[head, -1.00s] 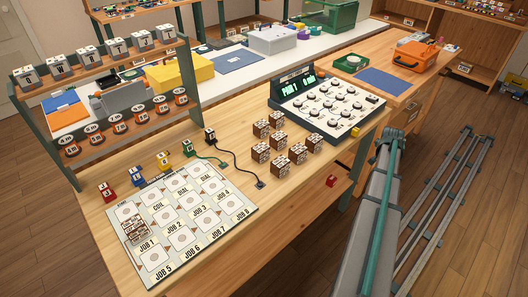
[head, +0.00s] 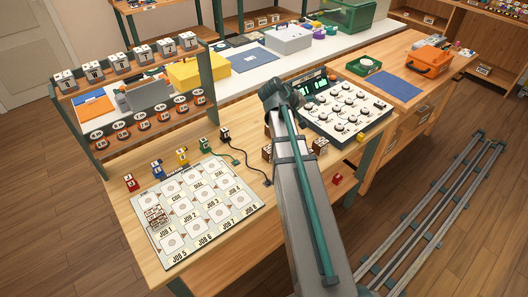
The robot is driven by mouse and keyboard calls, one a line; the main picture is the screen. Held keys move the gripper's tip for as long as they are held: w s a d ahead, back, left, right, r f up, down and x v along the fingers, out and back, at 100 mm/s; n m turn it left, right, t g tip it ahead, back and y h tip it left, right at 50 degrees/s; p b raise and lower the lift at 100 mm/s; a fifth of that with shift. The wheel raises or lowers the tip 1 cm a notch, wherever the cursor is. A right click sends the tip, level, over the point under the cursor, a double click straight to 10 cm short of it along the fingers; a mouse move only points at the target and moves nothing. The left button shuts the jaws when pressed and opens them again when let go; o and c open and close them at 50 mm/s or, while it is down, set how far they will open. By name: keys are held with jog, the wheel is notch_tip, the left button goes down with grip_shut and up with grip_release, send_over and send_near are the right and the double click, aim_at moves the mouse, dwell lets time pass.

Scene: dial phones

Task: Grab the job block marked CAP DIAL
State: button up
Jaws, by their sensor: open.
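Several brown job blocks with white markings stand on the wooden table in the head view. My arm crosses in front of this group and hides most of it. One job block (head: 320,147) shows to the right of the arm, and part of another (head: 267,152) shows at its left edge. The markings are too small to read, so I cannot tell which block is CAP DIAL. A similar brown and white stack (head: 157,217) is at the left of the job board. My gripper does not show; the dark joint at the arm's upper end is in view.
The white job board (head: 205,243) lies at the table's front left, with small coloured blocks such as a red one (head: 130,183) behind it. A dial console (head: 348,110) stands behind the blocks. A black cable (head: 248,164) lies left of my arm. A rack (head: 140,90) stands at back left.

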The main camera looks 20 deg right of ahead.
aim_at(266, 152)
jog(key=a+f+n+b, duration=0.1)
jog(key=a+f+n, duration=0.1)
jog(key=a+n, duration=0.2)
jog(key=a+f+n+h, duration=0.1)
jog(key=a+f+n, duration=0.1)
jog(key=a+n, duration=0.1)
jog(key=s+a+f+n+b, duration=0.1)
jog(key=a+f+n, duration=0.2)
jog(key=a+n, duration=0.1)
jog(key=shift+a+n+h+b, duration=0.3)
jog(key=shift+a, duration=0.55)
jog(key=a+f+n, duration=0.1)
jog(key=a+n, duration=0.2)
jog(key=s+a+f+n+h+b, duration=0.1)
jog(key=a+n, duration=0.2)
jog(key=s+a+f+n+b, duration=0.1)
jog(key=a+n, duration=0.2)
jog(key=shift+s+a+n+h, duration=0.15)
jog(key=shift+n+h, duration=0.15)
jog(key=shift+s+a+f+n, duration=0.1)
jog(key=shift+a+n, duration=0.25)
jog(key=shift+n, duration=0.05)
jog(key=shift+f, duration=0.1)
jog(key=x, duration=0.3)
jog(key=p+x, duration=0.1)
jog(key=x, duration=0.6)
jog(key=shift+w+d, duration=0.25)
jog(key=shift+w, duration=0.15)
jog(key=c, duration=1.3)
jog(key=shift+r, duration=0.3)
